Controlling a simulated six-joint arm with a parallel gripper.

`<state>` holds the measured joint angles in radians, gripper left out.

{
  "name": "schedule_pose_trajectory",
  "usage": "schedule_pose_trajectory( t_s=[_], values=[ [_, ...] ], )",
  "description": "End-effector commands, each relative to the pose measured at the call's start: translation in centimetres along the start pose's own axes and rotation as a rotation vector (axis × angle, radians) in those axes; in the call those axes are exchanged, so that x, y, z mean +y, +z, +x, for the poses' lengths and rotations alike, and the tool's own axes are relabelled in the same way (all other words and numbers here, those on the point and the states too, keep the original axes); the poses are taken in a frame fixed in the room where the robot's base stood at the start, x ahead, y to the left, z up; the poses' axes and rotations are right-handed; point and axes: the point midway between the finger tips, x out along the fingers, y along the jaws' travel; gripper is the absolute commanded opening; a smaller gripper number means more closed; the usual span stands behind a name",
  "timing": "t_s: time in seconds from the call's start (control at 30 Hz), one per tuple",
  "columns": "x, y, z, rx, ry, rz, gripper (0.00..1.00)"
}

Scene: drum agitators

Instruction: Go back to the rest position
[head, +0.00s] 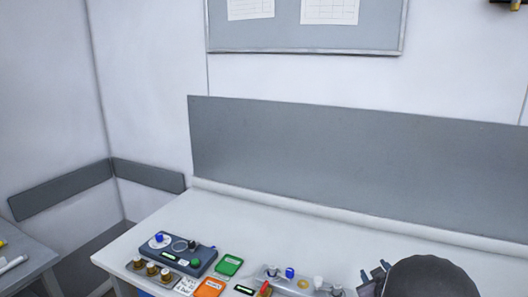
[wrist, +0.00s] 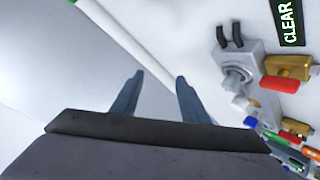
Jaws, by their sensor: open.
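My gripper (head: 374,277) shows at the bottom right of the head view, beside a dark rounded part of my arm. It is over the right part of the white bench (head: 190,215). In the wrist view my gripper (wrist: 160,79) has its two fingers apart with nothing between them. Behind the fingers is a plain pale surface. The bench-top devices stand to the right of the fingers, apart from them.
A dark device with knobs (head: 200,258), brown-capped vials (head: 152,269), a green card (head: 229,264) and an orange card (head: 209,288) crowd the bench's front left. A grey fixture (wrist: 236,66) and a red-handled brass part (wrist: 288,72) show at right. The bench's back strip is clear.

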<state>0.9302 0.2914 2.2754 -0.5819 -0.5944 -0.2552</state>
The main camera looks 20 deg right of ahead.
Motion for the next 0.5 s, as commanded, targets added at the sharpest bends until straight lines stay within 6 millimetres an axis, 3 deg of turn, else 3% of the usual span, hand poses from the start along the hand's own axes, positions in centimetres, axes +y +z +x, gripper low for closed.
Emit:
schedule_pose_trajectory(
  t_s=[0.03,0.27,0.5],
  values=[
    [-2.4,-1.3,-0.7,-0.049,-0.052,-0.025,0.41],
    [-11.4,-0.8,-4.6,-0.295,-0.242,-0.096,0.41],
    [-21.3,1.5,-12.2,-0.548,-0.45,-0.122,0.41]
  ],
)
